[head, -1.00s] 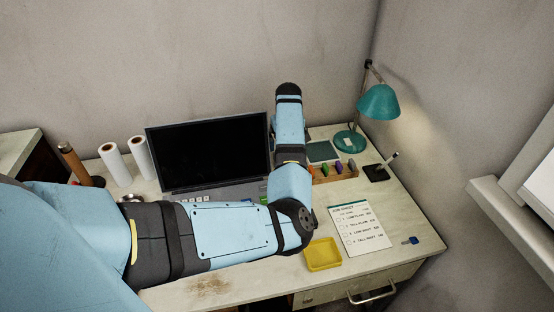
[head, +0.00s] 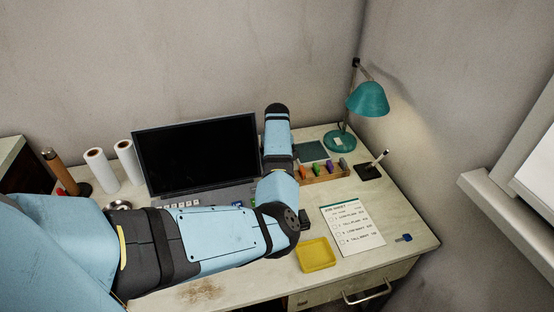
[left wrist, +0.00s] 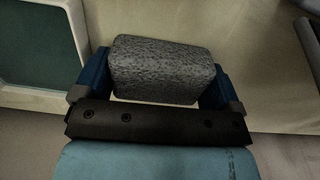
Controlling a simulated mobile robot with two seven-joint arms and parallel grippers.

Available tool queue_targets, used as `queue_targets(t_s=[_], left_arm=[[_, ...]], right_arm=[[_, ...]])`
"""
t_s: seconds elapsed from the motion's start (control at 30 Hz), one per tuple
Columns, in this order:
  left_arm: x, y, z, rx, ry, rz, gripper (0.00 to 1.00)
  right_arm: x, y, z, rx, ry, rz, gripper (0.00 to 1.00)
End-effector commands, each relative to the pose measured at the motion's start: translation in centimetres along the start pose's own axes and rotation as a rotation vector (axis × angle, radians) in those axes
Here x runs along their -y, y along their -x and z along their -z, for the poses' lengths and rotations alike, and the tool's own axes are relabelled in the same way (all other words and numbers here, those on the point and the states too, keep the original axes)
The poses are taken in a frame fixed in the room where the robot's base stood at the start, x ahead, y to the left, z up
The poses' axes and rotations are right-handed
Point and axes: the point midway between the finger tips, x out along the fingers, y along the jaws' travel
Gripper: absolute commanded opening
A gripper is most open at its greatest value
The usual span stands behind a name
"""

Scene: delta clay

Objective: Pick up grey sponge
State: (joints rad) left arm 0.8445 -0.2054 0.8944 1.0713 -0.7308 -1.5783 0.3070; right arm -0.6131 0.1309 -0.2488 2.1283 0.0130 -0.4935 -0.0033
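The grey sponge (left wrist: 163,70), a speckled block with rounded corners, shows in the left wrist view. It sits between the two blue fingers of my left gripper (left wrist: 160,72), which press against its left and right sides. In the head view my left arm comes in from the left and reaches over the desk, hiding its own gripper and the sponge. My right gripper is in neither view.
The desk (head: 405,220) holds a laptop (head: 195,155), a job sheet (head: 351,227), a yellow tray (head: 316,254), a wooden marker holder (head: 325,173), a teal lamp (head: 368,98) and paper rolls (head: 100,170). A blue key-like item (head: 404,238) lies near the right edge.

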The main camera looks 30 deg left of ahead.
Motion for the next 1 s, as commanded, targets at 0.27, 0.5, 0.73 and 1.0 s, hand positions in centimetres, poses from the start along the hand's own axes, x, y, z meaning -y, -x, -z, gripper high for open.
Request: queue_targets(t_s=[0.27,0.5,0.73,1.0], left_arm=[[0.0,0.1,0.0,-0.001,0.000,0.000,0.66],[0.0,2.1,0.1,-0.002,0.001,-0.001,0.66],[0.0,7.5,0.1,-0.004,0.002,-0.002,0.66],[0.0,15.0,0.1,-0.004,0.001,-0.002,0.66]], right_arm=[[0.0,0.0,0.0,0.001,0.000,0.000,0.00],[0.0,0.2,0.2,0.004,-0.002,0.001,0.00],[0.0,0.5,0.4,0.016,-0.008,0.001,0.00],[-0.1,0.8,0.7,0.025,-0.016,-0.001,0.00]])
